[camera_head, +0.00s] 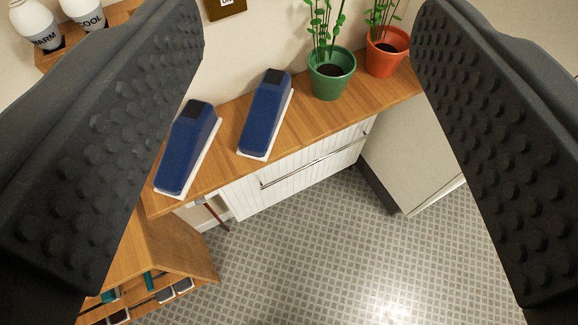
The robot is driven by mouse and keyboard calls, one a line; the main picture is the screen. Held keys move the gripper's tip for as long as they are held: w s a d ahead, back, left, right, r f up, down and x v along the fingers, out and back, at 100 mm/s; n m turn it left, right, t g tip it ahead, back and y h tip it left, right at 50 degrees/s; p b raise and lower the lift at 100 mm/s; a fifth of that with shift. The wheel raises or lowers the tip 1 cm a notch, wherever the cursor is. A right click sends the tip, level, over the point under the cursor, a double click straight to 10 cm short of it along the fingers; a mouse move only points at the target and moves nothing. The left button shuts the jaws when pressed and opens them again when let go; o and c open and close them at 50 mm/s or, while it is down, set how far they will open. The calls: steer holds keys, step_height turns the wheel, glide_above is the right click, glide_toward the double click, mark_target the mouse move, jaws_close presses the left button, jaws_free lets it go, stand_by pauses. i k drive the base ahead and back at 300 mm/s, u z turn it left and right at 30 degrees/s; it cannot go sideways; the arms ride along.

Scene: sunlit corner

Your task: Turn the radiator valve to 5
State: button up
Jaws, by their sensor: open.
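My gripper (312,45) is open and empty, with its two black studded fingers at the left and right of the view. Between them, beyond the fingers, a white ribbed panel (300,168) stands under a wooden top, with a metal bar across it. I cannot tell whether this panel is the radiator. No radiator valve or numbered dial can be made out. A small white part with a reddish-brown rod (214,213) shows at the panel's left end, too small to identify. The left finger hides part of the left side.
Two blue blocks with white bases (188,150) (265,112), a green pot (331,75) and an orange pot (387,52) with plants stand on the wooden top (232,130). WARM and COOL bulbs (38,22) are upper left. A wooden shelf (165,250) is lower left. The tiled floor (330,250) is clear.

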mark_target(202, 200)
steer(key=u, duration=0.5)
steer(key=k, duration=1.1)
steer(key=z, duration=0.8)
steer(key=i, duration=0.5)
steer(key=u, duration=0.3)
